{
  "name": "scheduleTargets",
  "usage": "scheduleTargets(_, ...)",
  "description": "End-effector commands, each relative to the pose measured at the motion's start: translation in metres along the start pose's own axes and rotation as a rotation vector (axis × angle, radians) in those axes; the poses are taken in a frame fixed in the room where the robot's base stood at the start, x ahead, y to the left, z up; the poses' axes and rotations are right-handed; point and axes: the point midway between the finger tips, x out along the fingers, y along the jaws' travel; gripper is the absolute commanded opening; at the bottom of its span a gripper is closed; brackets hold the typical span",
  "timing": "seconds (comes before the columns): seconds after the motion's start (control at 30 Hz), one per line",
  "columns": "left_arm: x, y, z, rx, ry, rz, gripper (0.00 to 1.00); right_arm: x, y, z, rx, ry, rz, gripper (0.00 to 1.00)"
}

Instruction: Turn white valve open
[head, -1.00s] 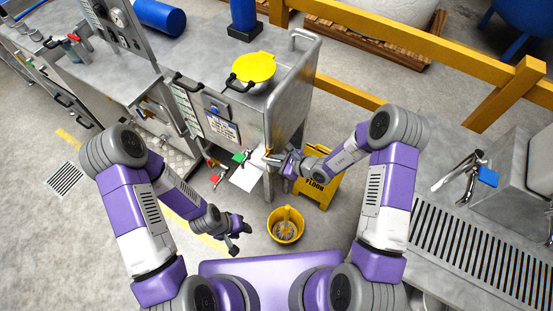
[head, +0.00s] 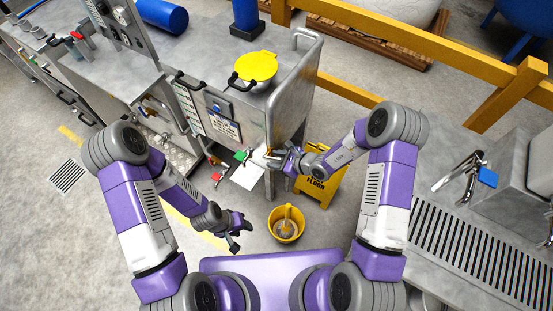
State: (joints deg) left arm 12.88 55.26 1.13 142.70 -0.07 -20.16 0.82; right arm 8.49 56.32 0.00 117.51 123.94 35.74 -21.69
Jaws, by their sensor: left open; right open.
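The white valve (head: 257,157) is at the low front right corner of the steel machine (head: 285,125), just right of a green valve handle (head: 241,155). It is small and partly covered by my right gripper. My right gripper (head: 271,158) is open, with its fingers at the white valve; I cannot tell whether they touch it. My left gripper (head: 238,236) is open and empty, low over the floor to the left of the yellow bucket.
A red valve handle (head: 217,176) sits further left. A white sheet (head: 247,177) lies below the valves. A yellow bucket (head: 286,225) and a yellow floor sign (head: 322,184) stand near my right forearm. A grated steel counter (head: 470,240) is at the right.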

Motion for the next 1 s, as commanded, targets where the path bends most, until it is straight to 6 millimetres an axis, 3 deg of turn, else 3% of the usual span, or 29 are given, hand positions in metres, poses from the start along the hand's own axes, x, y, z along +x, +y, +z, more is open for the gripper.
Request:
scheduleTargets(0.17, -0.002, 0.001, 0.000, 0.000, 0.000, 0.000, 0.43, -0.009, -0.001, 0.000, 0.001, 0.000, -0.001, 0.42)
scheduleTargets(0.4, -0.008, 0.003, 0.000, 0.000, 0.000, 0.000, 0.43, -0.049, -0.001, 0.001, 0.001, 0.001, -0.003, 0.42)
scheduleTargets(0.6, -0.011, 0.004, 0.000, 0.000, 0.000, 0.000, 0.43, -0.072, -0.001, 0.001, 0.001, 0.000, -0.002, 0.42)
scheduleTargets(0.9, -0.011, 0.004, 0.000, 0.000, 0.000, 0.000, 0.43, -0.076, 0.000, 0.000, 0.000, 0.000, 0.000, 0.42)
scheduleTargets(1.0, -0.011, 0.004, 0.000, 0.000, 0.000, 0.000, 0.43, -0.076, 0.002, -0.001, -0.003, 0.002, 0.006, 0.30)
